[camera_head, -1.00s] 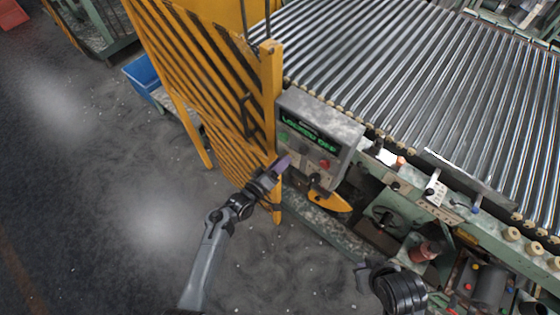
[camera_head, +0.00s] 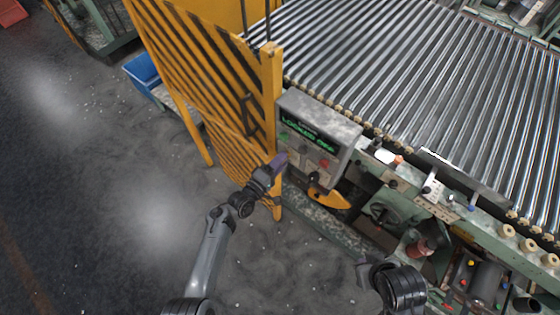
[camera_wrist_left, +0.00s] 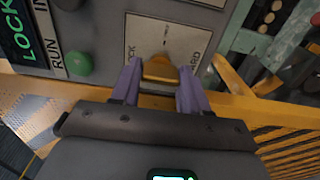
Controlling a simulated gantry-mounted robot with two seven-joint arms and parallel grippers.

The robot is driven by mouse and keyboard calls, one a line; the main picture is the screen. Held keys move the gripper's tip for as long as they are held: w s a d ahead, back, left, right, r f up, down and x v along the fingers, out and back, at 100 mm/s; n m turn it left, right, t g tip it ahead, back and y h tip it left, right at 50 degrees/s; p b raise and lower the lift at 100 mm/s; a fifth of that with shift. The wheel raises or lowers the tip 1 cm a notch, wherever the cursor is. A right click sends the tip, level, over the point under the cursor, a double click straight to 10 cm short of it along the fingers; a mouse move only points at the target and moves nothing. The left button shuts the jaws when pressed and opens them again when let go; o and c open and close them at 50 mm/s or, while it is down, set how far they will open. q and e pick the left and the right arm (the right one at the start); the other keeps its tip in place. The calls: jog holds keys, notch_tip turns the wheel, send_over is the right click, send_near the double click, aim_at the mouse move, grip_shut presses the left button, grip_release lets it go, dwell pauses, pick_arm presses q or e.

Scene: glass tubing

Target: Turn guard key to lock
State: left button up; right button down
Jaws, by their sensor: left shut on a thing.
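The guard key is a small brass-yellow tab (camera_wrist_left: 160,69) on a pale label plate (camera_wrist_left: 147,33) in the left wrist view. The plate's lettering is partly hidden; the ends of words like "OCK" and "ARD" show. My left gripper (camera_head: 280,160) reaches the lower left of the grey control box (camera_head: 318,112). In the left wrist view its purple fingers (camera_wrist_left: 160,84) are on either side of the key, shut on it. In the head view the gripper hides the key. The box's green display (camera_head: 306,135) reads "LOCKED OFF". My right gripper (camera_head: 362,271) is at the bottom, its fingers unclear.
A green button (camera_wrist_left: 79,63) marked RUN is close beside the gripper. A yellow mesh guard (camera_head: 215,75) with its post (camera_head: 271,100) stands left of the box. The roller conveyor (camera_head: 400,75) lies behind it. Open floor (camera_head: 110,190) is at left.

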dwell(0.4)
pick_arm(q)
jog(key=o, duration=1.1)
jog(key=shift+c, duration=0.2)
jog(key=v, duration=1.1)
jog(key=shift+p, duration=0.3)
